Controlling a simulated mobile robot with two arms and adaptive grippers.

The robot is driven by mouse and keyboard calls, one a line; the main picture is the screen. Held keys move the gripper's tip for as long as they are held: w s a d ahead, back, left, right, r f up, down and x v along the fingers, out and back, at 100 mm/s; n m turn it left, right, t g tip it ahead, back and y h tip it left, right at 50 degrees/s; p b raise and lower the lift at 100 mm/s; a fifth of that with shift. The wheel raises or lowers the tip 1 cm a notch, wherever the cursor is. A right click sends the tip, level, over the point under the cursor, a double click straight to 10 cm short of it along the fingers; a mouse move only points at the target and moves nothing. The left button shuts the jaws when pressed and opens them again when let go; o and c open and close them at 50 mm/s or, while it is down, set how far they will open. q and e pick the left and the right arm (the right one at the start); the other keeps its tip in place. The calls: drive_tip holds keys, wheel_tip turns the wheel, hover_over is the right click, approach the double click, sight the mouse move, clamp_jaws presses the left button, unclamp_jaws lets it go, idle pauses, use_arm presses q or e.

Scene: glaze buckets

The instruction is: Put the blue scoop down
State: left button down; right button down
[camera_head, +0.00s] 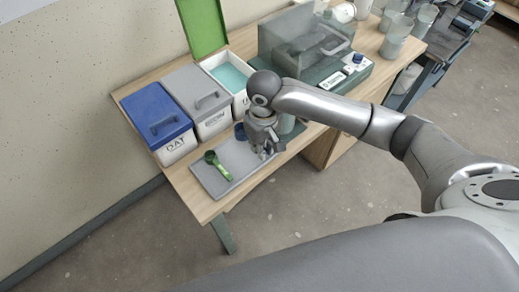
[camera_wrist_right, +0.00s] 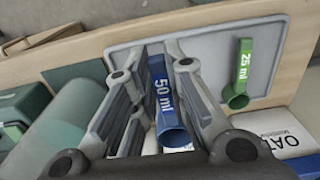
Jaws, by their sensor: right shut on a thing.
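The blue scoop (camera_wrist_right: 165,98), marked 50 ml, is between the fingers of my right gripper (camera_wrist_right: 158,75), which is shut on its handle. In the head view the gripper (camera_head: 265,150) is over the right part of the grey tray (camera_head: 238,160), and a bit of the blue scoop (camera_head: 239,132) shows beside it. I cannot tell whether the scoop touches the tray. A green scoop (camera_head: 219,168), marked 25 ml in the wrist view (camera_wrist_right: 241,72), lies on the tray to the left of the gripper. My left gripper is not in view.
Behind the tray stand a blue-lidded OAT bin (camera_head: 158,118), a grey-lidded bin (camera_head: 197,98) and an open bin (camera_head: 230,75) with a raised green lid (camera_head: 203,25). A clear-hooded device (camera_head: 310,45) stands behind my arm. The wooden table's front edge (camera_head: 215,208) is close to the tray.

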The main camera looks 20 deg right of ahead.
drive_tip(key=w+f, duration=0.2)
drive_tip(key=shift+d+f, duration=0.1)
drive_tip(key=shift+f, duration=0.2)
drive_tip(key=shift+f+p, duration=0.45)
drive_tip(key=shift+f, duration=1)
drive_tip(key=shift+f, duration=0.1)
drive_tip(key=c, duration=1.5)
unclamp_jaws()
drive_tip(key=shift+o, duration=0.2)
wheel_tip(320, 180, up, 12)
drive_tip(key=shift+s+r+b, duration=0.1)
drive_tip(key=shift+r+b, duration=0.05)
drive_tip(key=shift+b, duration=0.15)
